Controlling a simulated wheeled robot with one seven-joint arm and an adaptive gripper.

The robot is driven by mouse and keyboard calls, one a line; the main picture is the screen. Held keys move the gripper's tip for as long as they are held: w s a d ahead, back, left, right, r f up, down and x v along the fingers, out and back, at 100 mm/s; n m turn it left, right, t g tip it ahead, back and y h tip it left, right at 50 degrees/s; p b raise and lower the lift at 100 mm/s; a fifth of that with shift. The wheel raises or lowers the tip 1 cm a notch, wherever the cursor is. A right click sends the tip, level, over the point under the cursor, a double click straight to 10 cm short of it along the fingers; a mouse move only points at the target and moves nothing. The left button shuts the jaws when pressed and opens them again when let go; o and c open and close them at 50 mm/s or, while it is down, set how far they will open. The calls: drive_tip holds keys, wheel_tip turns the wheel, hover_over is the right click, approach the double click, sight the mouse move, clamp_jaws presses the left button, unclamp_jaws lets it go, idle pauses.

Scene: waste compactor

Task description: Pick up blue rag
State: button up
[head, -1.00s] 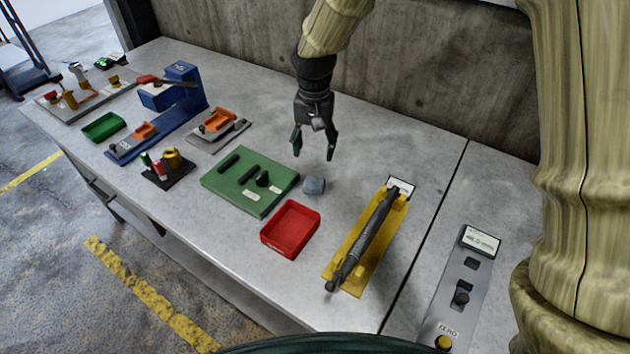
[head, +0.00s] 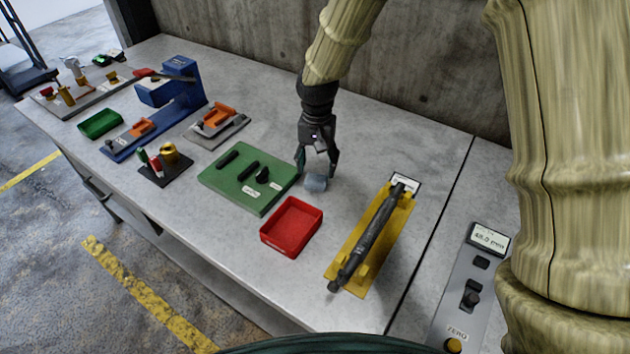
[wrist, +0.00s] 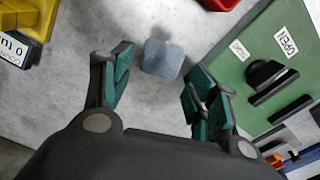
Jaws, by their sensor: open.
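The blue rag (head: 316,183) is a small grey-blue folded block on the grey bench, between the green board and the yellow stand. My gripper (head: 318,172) is just above it in the head view, fingers pointing down and spread. In the wrist view the rag (wrist: 161,58) lies just beyond the fingertips, near the middle of the gap between the open fingers (wrist: 158,85). Nothing is held. I cannot tell the exact height of the fingertips over the bench.
A green board (head: 249,180) with black handles is close on the rag's left. A red tray (head: 291,227) stands in front, and a yellow stand (head: 372,240) with a dark rod is to the right. The concrete wall (head: 440,70) is behind. Bare bench lies behind the rag.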

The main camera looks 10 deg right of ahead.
sight(316, 179)
drive_tip(key=shift+w+a+f+p, duration=0.1)
drive_tip(key=shift+f+p, duration=0.4)
drive_tip(key=shift+f, duration=0.95)
drive_tip(key=shift+w+f+p, duration=0.1)
drive_tip(key=shift+f+p, duration=0.35)
drive_tip(key=shift+f, duration=0.95)
drive_tip(key=c, duration=0.7)
drive_tip(key=shift+c, duration=0.2)
drive_tip(key=shift+r, duration=0.1)
wheel_tip(316, 179, up, 10)
drive_tip(key=b, duration=0.2)
